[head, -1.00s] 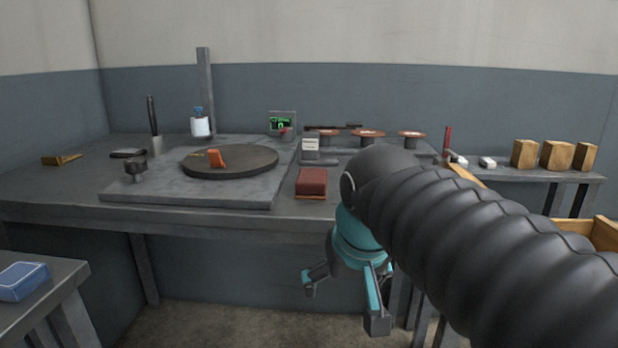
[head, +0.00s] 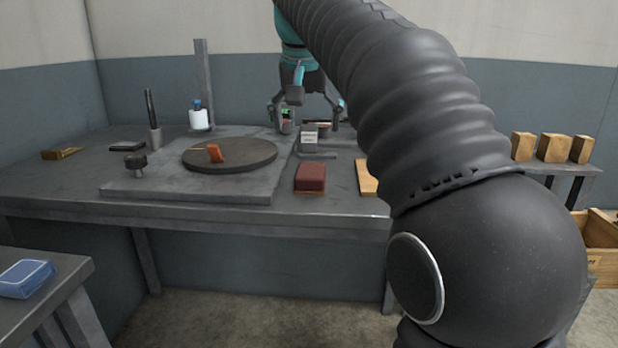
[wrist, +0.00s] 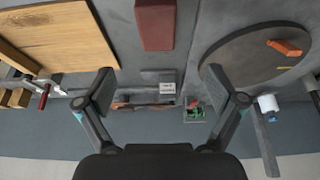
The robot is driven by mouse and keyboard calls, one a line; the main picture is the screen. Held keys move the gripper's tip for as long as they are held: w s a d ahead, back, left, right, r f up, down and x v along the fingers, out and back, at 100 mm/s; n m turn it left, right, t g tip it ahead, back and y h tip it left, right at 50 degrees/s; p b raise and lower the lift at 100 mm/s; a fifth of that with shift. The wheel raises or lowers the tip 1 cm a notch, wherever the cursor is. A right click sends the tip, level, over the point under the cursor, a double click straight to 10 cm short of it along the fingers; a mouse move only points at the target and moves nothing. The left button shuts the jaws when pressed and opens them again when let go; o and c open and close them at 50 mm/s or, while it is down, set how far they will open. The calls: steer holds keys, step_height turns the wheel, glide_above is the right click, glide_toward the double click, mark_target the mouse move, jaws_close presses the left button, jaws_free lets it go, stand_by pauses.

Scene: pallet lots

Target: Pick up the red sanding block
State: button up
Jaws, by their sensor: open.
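The red sanding block (head: 310,177) lies on the grey workbench (head: 330,218), right of the round dark turntable, in the head view. In the wrist view the red block (wrist: 155,24) is at the top middle, beyond the fingertips. My gripper (head: 306,108) is open and empty, raised over the back of the bench, behind and above the block. In the wrist view the two fingers of my gripper (wrist: 168,95) are spread wide with nothing between them.
The turntable (head: 262,160) carries an orange piece (head: 215,153). A small grey stand with a white label (head: 308,140) is behind the block. A wooden board (wrist: 55,35) lies beside it. My arm hides the bench's right side. Wooden blocks (head: 555,147) stand on a shelf at right.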

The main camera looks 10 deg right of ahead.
mark_target(311, 168)
steer(key=b+x, duration=0.1)
steer(key=x, duration=0.6)
steer(key=shift+d+b+x, duration=0.2)
steer(key=shift+b+x, duration=0.35)
steer(key=shift+x, duration=2.15)
steer(key=shift+w, duration=0.1)
steer(key=shift+r, duration=0.1)
steer(key=c, duration=1.3)
steer(key=shift+c, duration=0.2)
